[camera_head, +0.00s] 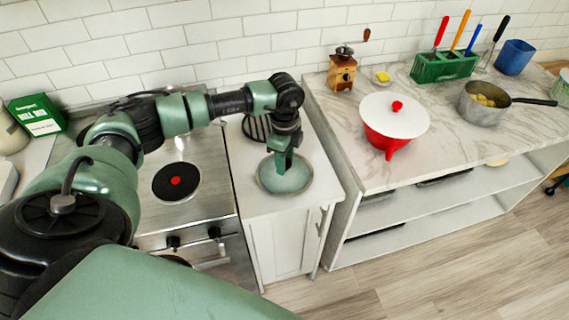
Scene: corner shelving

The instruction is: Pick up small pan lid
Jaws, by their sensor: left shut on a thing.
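The small pan lid (285,179) is a round, greenish-grey disc at the front of the white cabinet top, right of the stove. My left gripper (283,165) points down over the middle of the lid and is shut on it, most likely at its knob, which the fingers hide. I cannot tell whether the lid touches the cabinet top or is slightly raised. My right gripper is not in view.
A dark slotted item (256,127) lies behind the lid. The stove (208,197) is to the left.

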